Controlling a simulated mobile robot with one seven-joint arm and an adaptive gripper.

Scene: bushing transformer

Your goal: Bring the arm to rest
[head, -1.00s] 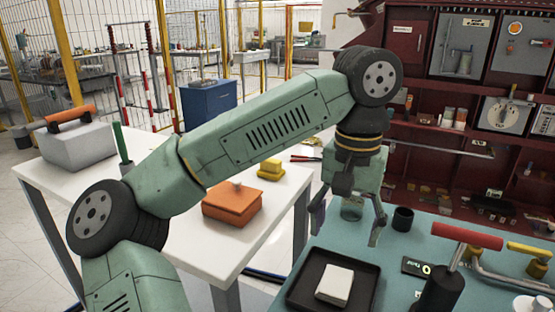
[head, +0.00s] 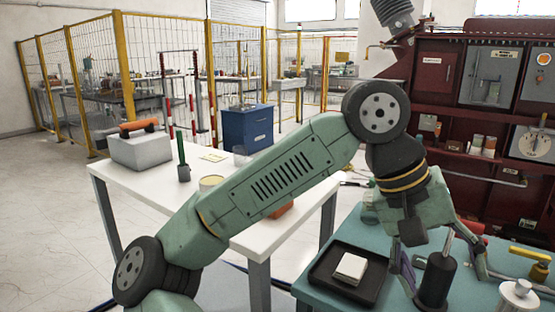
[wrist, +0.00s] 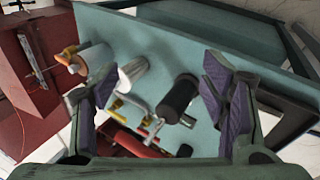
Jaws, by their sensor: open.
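My gripper (head: 428,262) hangs from my green arm over the right-hand teal table in the head view, pointing down. In the wrist view my gripper (wrist: 160,100) has its two purple-padded fingers wide apart with nothing between them. Below and between the fingers a black cylinder (wrist: 178,97) stands on the teal tabletop (wrist: 200,65). The same black cylinder (head: 437,280) shows in the head view, just beside the fingers. I cannot tell from these views how close the fingers are to it.
A black tray (head: 322,269) holding a white block (head: 350,268) lies left of my gripper. A white table (head: 155,190) carries a grey toolbox (head: 141,150). A dark red cabinet (head: 440,105) stands behind. A yellow-handled tool (head: 528,253) is at right.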

